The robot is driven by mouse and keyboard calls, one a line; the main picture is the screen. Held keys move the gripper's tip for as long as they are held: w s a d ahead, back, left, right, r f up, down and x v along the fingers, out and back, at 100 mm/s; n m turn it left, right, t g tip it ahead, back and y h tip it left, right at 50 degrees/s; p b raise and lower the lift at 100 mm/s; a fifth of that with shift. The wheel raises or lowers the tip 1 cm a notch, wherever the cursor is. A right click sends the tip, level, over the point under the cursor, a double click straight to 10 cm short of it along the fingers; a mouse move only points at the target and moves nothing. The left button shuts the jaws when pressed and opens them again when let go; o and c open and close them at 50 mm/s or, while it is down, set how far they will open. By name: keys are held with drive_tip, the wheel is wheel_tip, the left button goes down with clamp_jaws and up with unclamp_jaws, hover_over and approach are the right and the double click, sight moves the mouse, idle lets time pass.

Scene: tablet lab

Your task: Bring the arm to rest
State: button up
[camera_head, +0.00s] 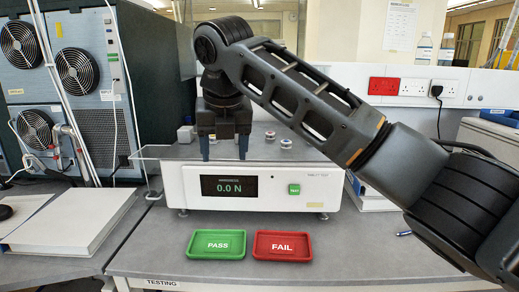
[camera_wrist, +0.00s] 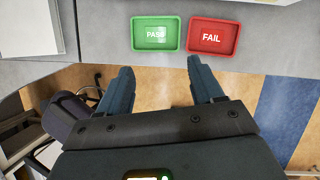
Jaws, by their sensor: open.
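My arm reaches in from the right in the head view and bends down to my gripper (camera_head: 225,149), which hangs in front of the tester with its fingers pointing down. In the wrist view my gripper (camera_wrist: 161,82) is open, with nothing between its fingers. The fingers are apart from the green PASS tray (camera_wrist: 156,33) and the red FAIL tray (camera_wrist: 212,36). Both trays, green PASS (camera_head: 217,245) and red FAIL (camera_head: 282,246), lie on the bench and look empty.
A white tester (camera_head: 262,187) reading 0.0 N stands behind the trays. Small round items (camera_head: 286,143) sit on its top. A white binder (camera_head: 70,222) lies at the left, by a cabinet with fans (camera_head: 75,70). A pen (camera_head: 404,234) lies at right. The bench front (camera_head: 370,264) is mostly clear.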

drive_tip(key=s+a+f+m+y, duration=0.3)
drive_tip(key=s+a+f+m, duration=0.1)
drive_tip(key=f, duration=0.5)
drive_tip(key=s+a+f+m+y, duration=0.3)
drive_tip(key=s+f+m, duration=0.1)
drive_tip(key=f, duration=0.6)
drive_tip(key=s+d+f+m+t+y, duration=0.2)
drive_tip(key=s+d+f+m+t, duration=0.35)
drive_tip(key=s+f+m, duration=0.55)
drive_tip(key=s+d+f+m+t+h, duration=0.2)
drive_tip(key=s+d+m+t+h, duration=0.3)
drive_tip(key=s+d+m, duration=1.1)
drive_tip(key=s+d+r+m+h, duration=0.1)
drive_tip(key=s+d+r+h, duration=0.1)
drive_tip(key=s+d+r, duration=0.3)
drive_tip(key=s+d+r+m+h, duration=0.2)
drive_tip(key=s+d+r, duration=0.3)
drive_tip(key=s+d, duration=0.4)
drive_tip(key=s, duration=0.4)
drive_tip(key=shift+s, duration=0.25)
